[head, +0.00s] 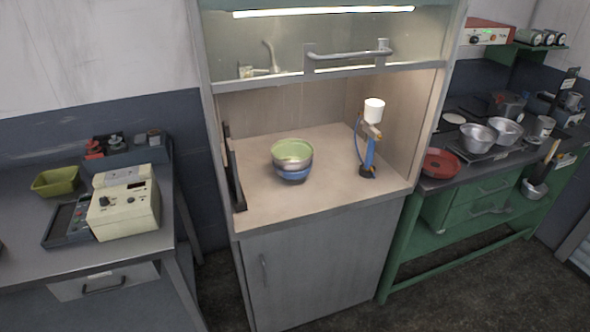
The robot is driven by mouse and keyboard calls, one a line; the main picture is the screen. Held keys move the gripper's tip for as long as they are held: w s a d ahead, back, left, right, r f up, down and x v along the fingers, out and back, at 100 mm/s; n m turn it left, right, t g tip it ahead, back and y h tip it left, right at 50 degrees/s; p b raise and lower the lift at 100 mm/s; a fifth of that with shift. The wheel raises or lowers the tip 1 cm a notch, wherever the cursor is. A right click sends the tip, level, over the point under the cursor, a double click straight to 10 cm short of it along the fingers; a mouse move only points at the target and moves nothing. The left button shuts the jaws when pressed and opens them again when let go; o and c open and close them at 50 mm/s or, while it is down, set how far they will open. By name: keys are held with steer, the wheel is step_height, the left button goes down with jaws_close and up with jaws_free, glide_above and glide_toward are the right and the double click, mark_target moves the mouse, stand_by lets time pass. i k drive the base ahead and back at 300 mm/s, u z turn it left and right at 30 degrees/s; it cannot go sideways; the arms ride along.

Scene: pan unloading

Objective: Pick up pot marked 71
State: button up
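No marking 71 is readable on any vessel, so I cannot tell which one is the pot. A stack of nested round vessels stands in the open fume hood: a green-rimmed one (293,148) on top, a metallic one below it and a blue one (294,176) at the bottom. Two silver pots, a left one (477,138) and a right one (506,130), stand on the right bench, with a red pan (440,163) near its front left. My gripper is not in view.
A blue stand with a white top (374,111) is right of the stack in the hood. The hood floor (320,205) is clear in front. The hood's raised sash (340,70) hangs above. A beige device (124,208) and a yellow-green tray (56,181) sit on the left bench.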

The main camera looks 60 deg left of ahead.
mark_target(289, 155)
steer(key=k, duration=1.15)
steer(key=u, duration=2.5)
steer(key=i, duration=0.9)
steer(key=z, duration=0.2)
